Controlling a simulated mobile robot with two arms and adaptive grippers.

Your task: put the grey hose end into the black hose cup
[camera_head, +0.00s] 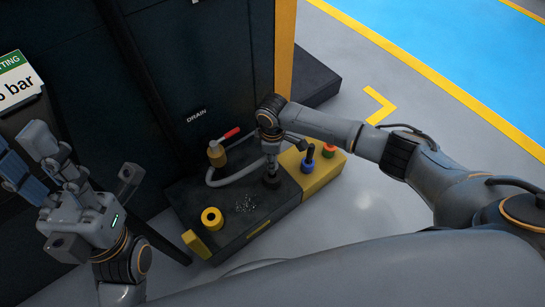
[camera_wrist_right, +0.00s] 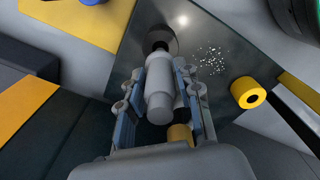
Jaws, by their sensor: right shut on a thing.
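My right gripper (camera_head: 271,158) is shut on the grey hose end (camera_wrist_right: 158,92), seen between its blue-padded fingers in the wrist view. The hose end points down at the black hose cup (camera_head: 272,182), which stands on the dark tray top. In the wrist view the dark tip meets the cup (camera_wrist_right: 163,34); I cannot tell how far inside it is. The grey hose (camera_head: 235,179) curves from the drain valve to my right gripper. My left gripper (camera_head: 28,158) is empty, away at the left; its fingers look apart.
A drain valve with a red handle (camera_head: 229,134) stands behind the tray. A yellow ring (camera_head: 212,217) and scattered pale bits (camera_head: 244,203) lie on the tray (camera_head: 237,226). A blue-based item (camera_head: 308,160) and a red-topped item (camera_head: 329,150) stand on the yellow section to the right.

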